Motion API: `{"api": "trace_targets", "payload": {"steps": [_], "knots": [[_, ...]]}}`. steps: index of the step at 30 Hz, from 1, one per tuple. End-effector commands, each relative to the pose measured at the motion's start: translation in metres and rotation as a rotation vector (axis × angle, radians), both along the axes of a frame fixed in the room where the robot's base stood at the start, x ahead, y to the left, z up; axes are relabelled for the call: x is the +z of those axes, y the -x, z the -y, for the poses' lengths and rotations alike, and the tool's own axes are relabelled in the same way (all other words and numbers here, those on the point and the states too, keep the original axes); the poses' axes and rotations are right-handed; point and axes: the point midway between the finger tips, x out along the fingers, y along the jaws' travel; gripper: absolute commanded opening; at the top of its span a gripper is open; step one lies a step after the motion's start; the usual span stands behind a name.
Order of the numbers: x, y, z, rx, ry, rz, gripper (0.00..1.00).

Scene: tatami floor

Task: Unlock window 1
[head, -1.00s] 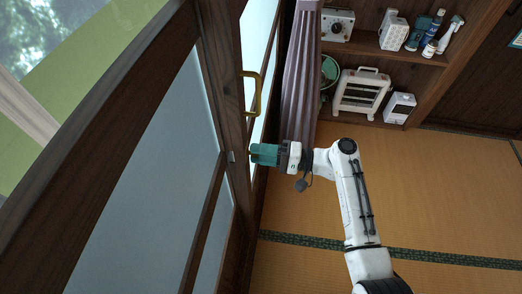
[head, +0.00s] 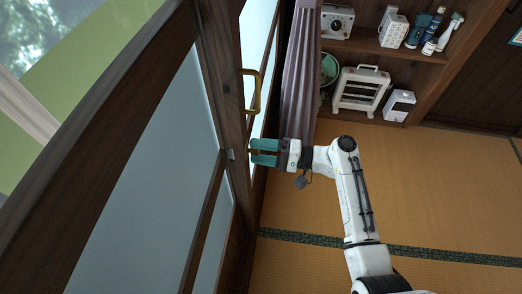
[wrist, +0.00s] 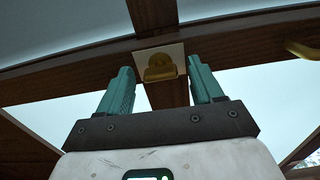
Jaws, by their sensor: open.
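The window 1 lock (wrist: 160,67) is a brass piece on a pale plate, mounted on the dark wooden window frame. It shows between my fingertips in the wrist view. My gripper (head: 252,151) has two teal fingers, open and empty, pointing left at the frame in the head view. In the wrist view one finger stands on each side of the lock, apart from it as seen there; I cannot tell the exact depth. A small light plate (head: 231,155) shows on the frame edge just left of the fingertips. The lock's brass part is not clearly visible in the head view.
A brass pull handle (head: 252,92) juts from the frame above my gripper. A purple curtain (head: 299,80) hangs close behind the gripper. A shelf holds a white heater (head: 360,90) and bottles at the upper right. The tatami floor (head: 450,190) is clear on the right.

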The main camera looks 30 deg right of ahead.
Motion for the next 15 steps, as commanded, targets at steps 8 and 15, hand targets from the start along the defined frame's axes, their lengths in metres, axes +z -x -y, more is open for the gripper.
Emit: {"api": "trace_targets", "payload": {"steps": [8, 15], "knots": [[-0.001, 0.012, 0.017, -0.003, 0.001, 0.001, 0.66], [-0.002, 0.039, 0.056, -0.005, 0.0, 0.0, 0.66]]}}
